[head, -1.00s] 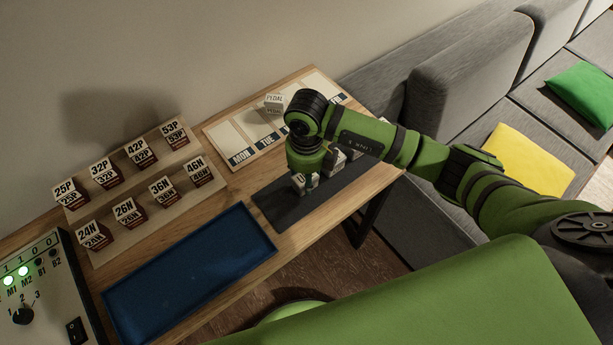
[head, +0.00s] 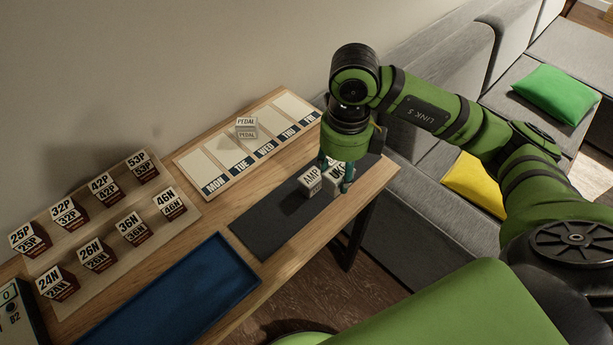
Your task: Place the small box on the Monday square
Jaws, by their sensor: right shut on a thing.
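My right gripper (head: 336,172) is over the dark mat, shut on a small white box (head: 333,183) whose lettering is partly hidden by the fingers. I cannot tell whether this box is clear of the mat. A white box marked AMP (head: 311,180) is close beside it on the left. The Monday square (head: 200,168) is the bare pale square at the near left end of the weekday board (head: 215,186), left of the gripper. A white box marked PEDAL (head: 246,128) stands on the Wednesday square. My left gripper is not in view.
The dark mat (head: 262,232) lies along the table's front edge. A blue tray (head: 180,290) is to its left. Bare wood (head: 222,210) lies between board and mat. A grey sofa stands behind on the right.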

